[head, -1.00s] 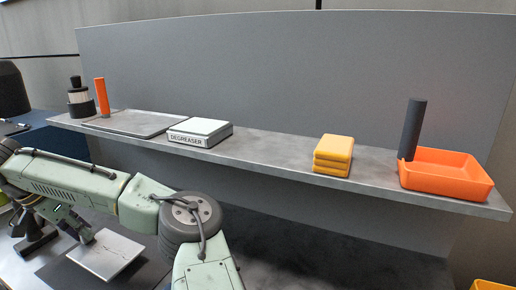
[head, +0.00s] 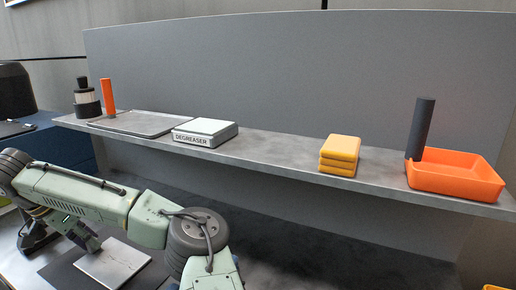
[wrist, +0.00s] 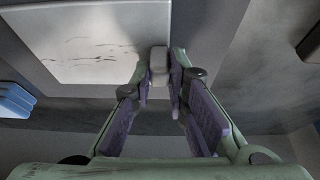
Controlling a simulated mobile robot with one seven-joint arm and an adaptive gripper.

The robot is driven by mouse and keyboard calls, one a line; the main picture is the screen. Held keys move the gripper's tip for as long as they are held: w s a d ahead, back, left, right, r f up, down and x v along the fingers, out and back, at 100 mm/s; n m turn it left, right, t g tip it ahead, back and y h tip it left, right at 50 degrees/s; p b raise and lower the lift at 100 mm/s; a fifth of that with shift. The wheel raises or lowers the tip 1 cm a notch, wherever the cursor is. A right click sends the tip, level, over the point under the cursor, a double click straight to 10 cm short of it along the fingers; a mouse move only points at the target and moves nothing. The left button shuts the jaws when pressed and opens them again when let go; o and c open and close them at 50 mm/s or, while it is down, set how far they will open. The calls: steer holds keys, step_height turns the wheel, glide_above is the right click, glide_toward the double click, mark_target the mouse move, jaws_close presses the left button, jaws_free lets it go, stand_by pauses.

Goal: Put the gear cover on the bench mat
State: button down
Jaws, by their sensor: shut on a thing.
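The gear cover appears to be a pale grey-white flat plate (head: 112,264) at the lower left of the head view. In the wrist view it shows as a large scuffed plate (wrist: 90,45) with a small light grip block (wrist: 157,60) at its edge. My gripper (wrist: 165,82) is shut on this block. In the head view my gripper (head: 88,240) is at the plate's far left edge, partly hidden by my arm. A dark mat (head: 62,279), seemingly the bench mat, shows under the plate. I cannot tell whether plate and mat touch.
A shelf (head: 280,153) above the bench holds a tray-like plate (head: 150,124), a degreaser box (head: 206,132), yellow blocks (head: 340,153) and an orange bin (head: 455,178). A blue object (wrist: 14,100) shows at the wrist view's left. The bench right of my arm looks clear.

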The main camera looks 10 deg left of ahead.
steer(key=shift+f, duration=0.3)
steer(key=c, duration=1.5)
jaws_free()
steer(key=shift+o, duration=0.2)
steer(key=shift+o, duration=1.4)
steer(key=shift+r, duration=0.1)
steer(key=v, duration=1.2)
steer(key=shift+s, duration=0.1)
